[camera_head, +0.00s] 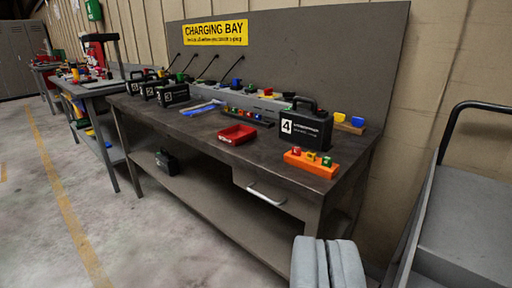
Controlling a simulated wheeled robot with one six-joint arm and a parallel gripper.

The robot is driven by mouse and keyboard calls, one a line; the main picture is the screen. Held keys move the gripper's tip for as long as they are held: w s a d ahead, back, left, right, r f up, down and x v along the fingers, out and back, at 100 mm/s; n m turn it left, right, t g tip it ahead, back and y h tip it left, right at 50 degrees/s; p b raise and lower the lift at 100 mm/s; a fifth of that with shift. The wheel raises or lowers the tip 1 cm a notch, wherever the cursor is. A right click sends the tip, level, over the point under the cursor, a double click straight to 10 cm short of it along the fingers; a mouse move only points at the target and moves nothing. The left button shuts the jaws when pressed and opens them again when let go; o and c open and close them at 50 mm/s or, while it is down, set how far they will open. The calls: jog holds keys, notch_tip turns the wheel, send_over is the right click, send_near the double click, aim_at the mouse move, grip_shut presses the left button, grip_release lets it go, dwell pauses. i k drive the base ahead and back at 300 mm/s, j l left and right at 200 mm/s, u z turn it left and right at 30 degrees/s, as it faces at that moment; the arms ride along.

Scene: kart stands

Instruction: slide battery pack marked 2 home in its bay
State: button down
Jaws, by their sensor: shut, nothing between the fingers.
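My gripper (328,264) is at the bottom edge, in front of the workbench, with its two grey fingers together and nothing between them. Three black battery packs stand in a row at the bench's left end: a nearest one (174,95), a middle one (150,89) and a far one (135,84). Their numbers are too small to read, so I cannot tell which is marked 2. Another pack (305,129), marked 4, stands at the right end. A dark pack-like object (167,161) sits on the lower shelf. A grey charging strip (255,98) runs along the back; its bays are not clear.
The dark bench top (205,124) has free room at front left. A red tray (238,134), an orange block with coloured pieces (312,163) and a blue item (203,107) lie on it. A grey cart (475,190) stands at right. The floor (95,230) at left is clear.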

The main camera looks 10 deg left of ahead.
aim_at(146, 89)
jog(key=i+j, duration=0.3)
jog(key=j, duration=0.2)
jog(key=i+j, duration=0.3)
jog(key=j, duration=0.15)
jog(key=i+j+u, duration=0.1)
jog(key=i+j, duration=0.2)
jog(key=j, duration=0.2)
jog(key=i+j, duration=0.3)
jog(key=j, duration=0.15)
jog(key=i+j, duration=0.6)
jog(key=i+j+u, duration=0.1)
jog(key=i+j, duration=0.45)
jog(key=i, duration=0.7)
